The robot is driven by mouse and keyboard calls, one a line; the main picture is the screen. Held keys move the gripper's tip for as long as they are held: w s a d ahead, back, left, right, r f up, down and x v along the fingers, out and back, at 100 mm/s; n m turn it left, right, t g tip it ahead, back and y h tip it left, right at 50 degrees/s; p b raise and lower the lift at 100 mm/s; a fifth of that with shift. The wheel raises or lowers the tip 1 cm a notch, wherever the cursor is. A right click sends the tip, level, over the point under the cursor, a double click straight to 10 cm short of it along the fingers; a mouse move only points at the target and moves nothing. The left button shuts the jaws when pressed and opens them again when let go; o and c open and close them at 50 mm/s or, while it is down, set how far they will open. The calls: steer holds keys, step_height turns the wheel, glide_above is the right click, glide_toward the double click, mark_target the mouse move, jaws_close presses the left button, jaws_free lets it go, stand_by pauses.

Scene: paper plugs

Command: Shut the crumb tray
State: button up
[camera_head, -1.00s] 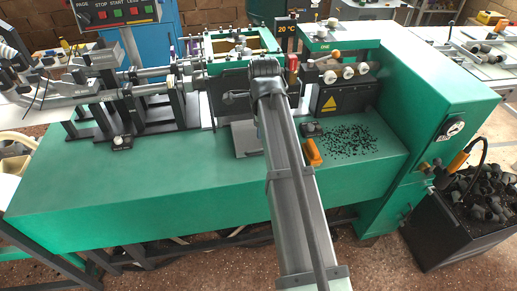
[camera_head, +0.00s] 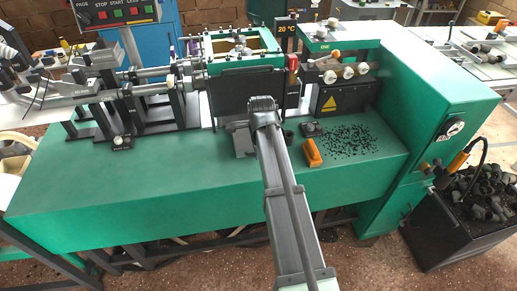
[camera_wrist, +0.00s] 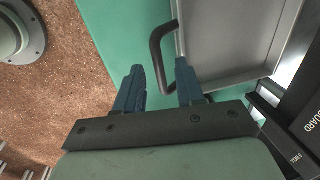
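The crumb tray (camera_wrist: 225,40) is a shallow grey tray at the upper right of the wrist view, with a dark bar handle (camera_wrist: 157,50) on its left edge. In the head view, a flat grey piece (camera_head: 241,141) below the dark guard panel appears to be this tray, partly hidden by my arm. My gripper (camera_wrist: 158,77) has two blue fingers, spread apart with nothing seen held between them. The handle lies in the gap between the fingertips in the picture; contact cannot be told. My arm hides the gripper in the head view.
A dark guard panel (camera_head: 245,92) stands above the grey piece. An orange-handled tool (camera_head: 312,152) and scattered black crumbs (camera_head: 350,139) lie on the green bench (camera_head: 130,185) to the right. The bench's left front is clear. A black bin (camera_head: 462,225) stands at the right.

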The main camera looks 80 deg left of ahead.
jaws_close()
stand_by(0.4)
stand_by(0.4)
